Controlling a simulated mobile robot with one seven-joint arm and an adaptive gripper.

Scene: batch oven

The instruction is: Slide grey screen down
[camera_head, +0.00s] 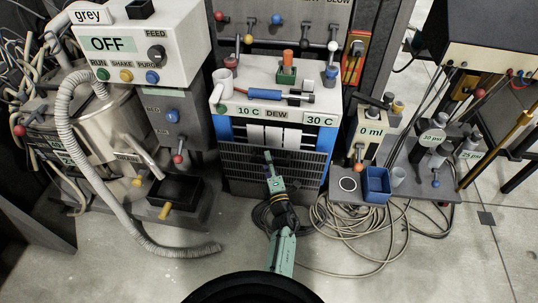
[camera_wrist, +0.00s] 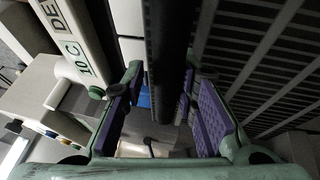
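The grey slatted screen (camera_head: 235,168) covers the lower front of the blue-framed unit, below white panels (camera_head: 275,135). In the wrist view the dark slats (camera_wrist: 275,55) fill the right side. My gripper (camera_head: 268,162) is at the middle of the screen's upper part. In the wrist view my gripper's purple-padded fingers (camera_wrist: 162,85) are spread apart, with a dark bar (camera_wrist: 167,45) running between them. A gap shows on the bar's left; contact on its right cannot be told. How the bar joins the screen is hidden.
The unit's white top (camera_head: 250,75) carries 10 C and 30 C labels and a blue-handled tool (camera_head: 265,94). A machine with a grey hose (camera_head: 75,140) stands left. A blue bin (camera_head: 376,185) is at right. Cables (camera_head: 350,225) lie on the floor.

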